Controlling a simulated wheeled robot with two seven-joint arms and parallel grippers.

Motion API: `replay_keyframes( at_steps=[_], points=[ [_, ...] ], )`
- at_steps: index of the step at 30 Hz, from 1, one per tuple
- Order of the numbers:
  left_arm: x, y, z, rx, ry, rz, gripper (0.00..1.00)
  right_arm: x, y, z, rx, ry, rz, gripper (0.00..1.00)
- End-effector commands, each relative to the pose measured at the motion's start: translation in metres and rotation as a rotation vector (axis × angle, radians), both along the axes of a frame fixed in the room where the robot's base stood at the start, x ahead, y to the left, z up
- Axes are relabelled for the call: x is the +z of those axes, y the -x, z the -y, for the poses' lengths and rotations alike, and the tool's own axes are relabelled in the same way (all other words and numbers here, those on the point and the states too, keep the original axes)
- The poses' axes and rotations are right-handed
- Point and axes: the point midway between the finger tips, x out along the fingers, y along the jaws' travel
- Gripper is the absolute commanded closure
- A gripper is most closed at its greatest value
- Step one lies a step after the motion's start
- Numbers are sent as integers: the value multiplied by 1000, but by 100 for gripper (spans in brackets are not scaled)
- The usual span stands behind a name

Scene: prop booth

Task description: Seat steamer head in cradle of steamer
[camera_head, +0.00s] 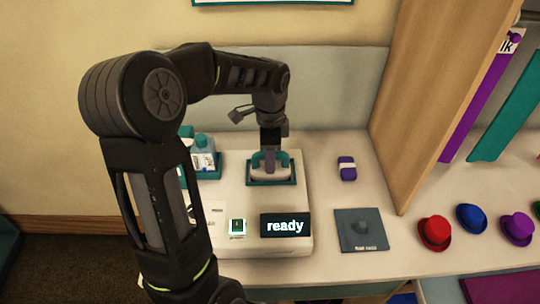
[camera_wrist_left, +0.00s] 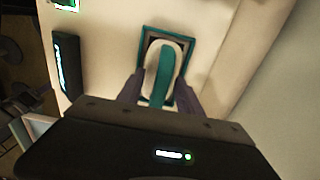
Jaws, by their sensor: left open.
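The steamer (camera_head: 248,250) is a white unit on the counter with a dark display reading "ready". Its cradle (camera_head: 272,184) is a teal-framed recess on the top; the frame also shows in the left wrist view (camera_wrist_left: 168,29). The steamer head (camera_head: 284,163), whitish with a teal handle strip, sits within the cradle frame; it shows in the left wrist view (camera_wrist_left: 165,72). My left gripper (camera_head: 269,163) points down at the head from above. Its fingers are open, one on each side of the teal handle. The fingers partly hide the head. My right gripper is out of view.
Bottles in a teal tray (camera_head: 208,172) stand left of the cradle. A purple banded item (camera_head: 347,168) and a dark square mat (camera_head: 361,231) lie to the right. A wooden partition (camera_head: 425,90) rises beyond, near several small hats (camera_head: 435,231).

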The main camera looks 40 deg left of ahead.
Motion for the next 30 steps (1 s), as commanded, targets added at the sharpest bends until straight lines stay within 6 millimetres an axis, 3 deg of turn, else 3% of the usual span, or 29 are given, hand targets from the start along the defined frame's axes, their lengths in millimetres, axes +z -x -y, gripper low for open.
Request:
replay_keyframes(
  at_steps=[5,18,30],
  points=[
    [11,-1,-1,1,-2,4,57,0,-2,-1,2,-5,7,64],
    [75,-1,0,0,0,4,57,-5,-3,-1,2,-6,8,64],
    [79,0,0,0,0,1,57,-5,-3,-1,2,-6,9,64]
  ],
)
